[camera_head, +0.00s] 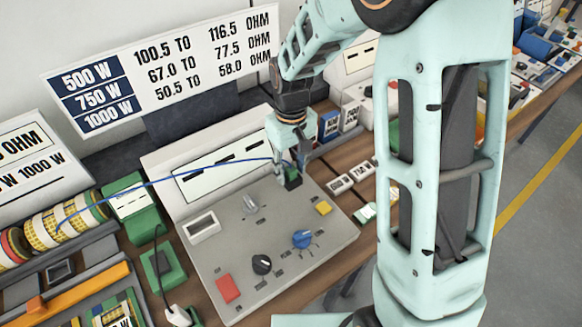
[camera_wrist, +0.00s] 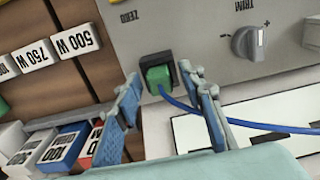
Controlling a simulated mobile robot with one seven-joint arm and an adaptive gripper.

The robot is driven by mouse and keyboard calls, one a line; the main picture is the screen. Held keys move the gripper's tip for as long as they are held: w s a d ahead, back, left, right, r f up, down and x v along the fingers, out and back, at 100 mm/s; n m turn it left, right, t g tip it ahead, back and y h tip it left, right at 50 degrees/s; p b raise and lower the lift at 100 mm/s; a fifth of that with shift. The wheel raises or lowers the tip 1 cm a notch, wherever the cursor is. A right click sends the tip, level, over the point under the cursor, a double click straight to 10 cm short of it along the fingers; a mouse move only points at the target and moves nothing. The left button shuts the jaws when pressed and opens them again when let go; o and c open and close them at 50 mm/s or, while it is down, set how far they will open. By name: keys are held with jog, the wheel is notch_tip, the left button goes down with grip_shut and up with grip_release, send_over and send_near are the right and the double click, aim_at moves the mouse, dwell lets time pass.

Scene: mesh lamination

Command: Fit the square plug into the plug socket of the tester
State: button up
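The square plug is a green block (camera_wrist: 158,78) with a blue cable (camera_wrist: 180,103). In the wrist view it sits within the black square socket (camera_wrist: 153,59) on the grey tester panel; how deep it sits I cannot tell. My gripper (camera_wrist: 160,74) has its two blue-grey fingers spread to either side of the plug, with gaps visible on both sides. In the head view my gripper (camera_head: 290,163) points down over the rear right part of the tester (camera_head: 265,235), and partly hides the plug and socket.
The tester carries knobs, including a blue one (camera_head: 302,239), a red button (camera_head: 228,289) and a yellow button (camera_head: 323,208). Labelled blocks (camera_wrist: 60,148) lie beside it. A sign board (camera_head: 165,70) stands behind.

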aim_at(292, 169)
notch_tip(292, 169, up, 12)
dwell(0.7)
jog(key=shift+d, duration=0.15)
